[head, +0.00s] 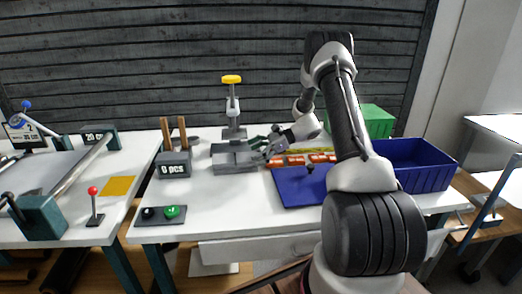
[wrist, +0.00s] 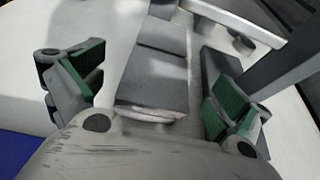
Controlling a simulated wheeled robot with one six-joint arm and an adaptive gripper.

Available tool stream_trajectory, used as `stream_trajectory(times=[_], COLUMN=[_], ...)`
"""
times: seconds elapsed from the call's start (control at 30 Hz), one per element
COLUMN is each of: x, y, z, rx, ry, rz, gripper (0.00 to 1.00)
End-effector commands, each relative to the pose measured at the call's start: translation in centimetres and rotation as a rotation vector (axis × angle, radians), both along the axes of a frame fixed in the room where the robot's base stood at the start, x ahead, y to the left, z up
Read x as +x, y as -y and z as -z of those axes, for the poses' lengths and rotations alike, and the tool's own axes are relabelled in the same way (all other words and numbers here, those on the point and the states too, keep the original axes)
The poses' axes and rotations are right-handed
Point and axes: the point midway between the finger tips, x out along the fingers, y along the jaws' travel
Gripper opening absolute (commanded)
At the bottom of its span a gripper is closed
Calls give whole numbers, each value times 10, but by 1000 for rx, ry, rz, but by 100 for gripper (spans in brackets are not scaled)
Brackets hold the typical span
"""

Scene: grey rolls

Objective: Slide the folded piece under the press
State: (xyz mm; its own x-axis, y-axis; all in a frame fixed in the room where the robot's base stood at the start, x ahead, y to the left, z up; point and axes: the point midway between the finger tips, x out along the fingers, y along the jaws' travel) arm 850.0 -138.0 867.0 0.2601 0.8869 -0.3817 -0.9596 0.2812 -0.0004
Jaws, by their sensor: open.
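The press (head: 232,108) stands on the white table, with a yellow knob on top, an upright post and a low grey base (head: 235,168). My gripper (head: 264,146) is low at the right side of this base. In the wrist view my gripper (wrist: 155,92) is open, with a green-padded finger on each side. Between the fingers lies a flat grey folded piece (wrist: 155,76), with cross creases and layered pale edges at its near end. The fingers appear apart from it. In the head view I cannot clearly make out the piece beside the gripper.
A blue mat (head: 296,190) with orange-banded items (head: 300,160) lies right of the press. A blue bin (head: 418,165) and a green bin (head: 374,121) stand farther right. A counter box (head: 174,165) and a green button (head: 172,212) are at left. The front table strip is clear.

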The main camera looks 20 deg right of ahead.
Motion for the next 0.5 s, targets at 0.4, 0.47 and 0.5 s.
stream_trajectory(times=[0.4,0.47,0.5], x=[9,9,9], y=[-33,-33,-33], z=[15,15,15], rx=[-1,-1,-1], ry=[-1,-1,-1], rz=[0,0,0], gripper=[100,100,100])
